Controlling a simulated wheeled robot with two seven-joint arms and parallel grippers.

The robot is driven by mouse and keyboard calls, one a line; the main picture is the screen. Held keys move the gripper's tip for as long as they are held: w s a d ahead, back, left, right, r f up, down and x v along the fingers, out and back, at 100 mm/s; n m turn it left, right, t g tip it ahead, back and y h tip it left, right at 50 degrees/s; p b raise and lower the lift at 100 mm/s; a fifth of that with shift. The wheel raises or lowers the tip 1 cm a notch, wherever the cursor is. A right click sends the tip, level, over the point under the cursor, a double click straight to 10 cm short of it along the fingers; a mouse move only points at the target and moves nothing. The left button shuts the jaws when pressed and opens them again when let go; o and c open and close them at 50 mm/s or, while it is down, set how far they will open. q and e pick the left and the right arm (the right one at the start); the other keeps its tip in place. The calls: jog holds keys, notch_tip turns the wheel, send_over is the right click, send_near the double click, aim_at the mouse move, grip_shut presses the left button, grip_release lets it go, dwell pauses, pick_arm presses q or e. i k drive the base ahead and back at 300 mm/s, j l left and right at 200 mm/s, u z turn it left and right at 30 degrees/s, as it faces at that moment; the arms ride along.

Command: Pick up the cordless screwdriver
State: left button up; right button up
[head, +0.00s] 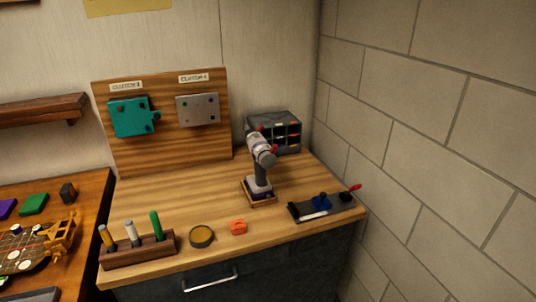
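The cordless screwdriver (260,165) stands upright on a small wooden base (262,202) on the wooden workbench, right of the bench's middle. It has a grey and white body with a dark handle, and its head is tilted at the top. Nothing holds it. Neither of my grippers shows in the head view.
The workbench (185,190) has free room left of the screwdriver. A grey organizer (286,128) stands behind it, and a black tray (318,211) lies to its right. A wooden holder (150,251), a round tin (201,237) and an orange block (238,227) line the front. A block wall bounds the right.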

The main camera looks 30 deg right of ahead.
aim_at(258, 185)
jog(key=i+l+z, duration=0.25)
jog(key=i, duration=0.2)
jog(key=i+z, duration=0.2)
jog(key=i, duration=0.25)
